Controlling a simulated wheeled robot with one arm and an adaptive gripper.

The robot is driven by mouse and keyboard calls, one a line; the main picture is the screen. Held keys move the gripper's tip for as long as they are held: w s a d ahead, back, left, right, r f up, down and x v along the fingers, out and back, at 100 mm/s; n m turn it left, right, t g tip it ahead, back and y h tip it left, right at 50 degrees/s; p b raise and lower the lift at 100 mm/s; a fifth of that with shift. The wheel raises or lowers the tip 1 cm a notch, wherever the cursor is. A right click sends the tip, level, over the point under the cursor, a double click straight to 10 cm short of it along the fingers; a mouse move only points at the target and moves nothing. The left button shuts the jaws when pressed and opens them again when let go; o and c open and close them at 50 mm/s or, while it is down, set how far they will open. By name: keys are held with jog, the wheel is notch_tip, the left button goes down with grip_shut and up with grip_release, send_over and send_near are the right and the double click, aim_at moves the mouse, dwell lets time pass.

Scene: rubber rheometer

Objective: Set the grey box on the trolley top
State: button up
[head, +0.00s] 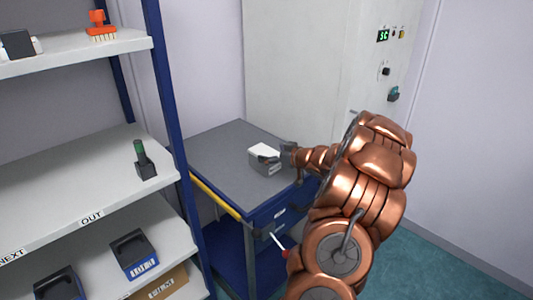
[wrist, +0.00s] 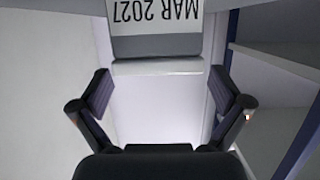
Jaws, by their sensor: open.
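The grey box (head: 268,166), with a pale top and darker sides, appears to rest on the trolley's grey top (head: 225,150), near its right side. My gripper (head: 287,155) is just right of the box, low over the trolley top. In the wrist view my gripper (wrist: 160,76) is open, its two dark fingers wide apart. The box (wrist: 156,46) is ahead at the top of that view, with an upside-down "MAR 2027" label. A gap shows between each finger and the box. The gripper partly hides the box's right end in the head view.
A blue-posted shelf rack (head: 165,100) stands left of the trolley, holding a dark green-topped item (head: 144,160), a red brush-like item (head: 100,26) and blue bins (head: 134,254). A large pale cabinet (head: 310,70) stands behind. A yellow handle (head: 214,194) edges the trolley. The trolley top's left half is clear.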

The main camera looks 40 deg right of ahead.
jog(key=v, duration=0.8)
jog(key=w+a+r+m+g+h, duration=0.1)
jog(key=w+a+r+g+h, duration=0.35)
jog(key=a, duration=0.25)
jog(key=s+a+f+g+y, duration=0.1)
jog(key=s+a+g, duration=0.3)
jog(key=s+a, duration=0.7)
jog(key=s+a+f+g+y, duration=0.2)
jog(key=s+a+g, duration=0.2)
jog(key=s+a, duration=0.6)
jog(key=s+a+f+n+g+y, duration=0.1)
jog(key=s+a+g, duration=0.3)
jog(key=s+a, duration=0.7)
jog(key=a, duration=0.5)
jog(key=shift+s+f+y, duration=0.25)
jog(key=shift+s+y, duration=0.05)
jog(key=shift+y, duration=0.05)
jog(key=shift+a, duration=0.1)
notch_tip(320, 180, up, 6)
jog(key=p, duration=0.5)
jog(key=shift+p, duration=0.35)
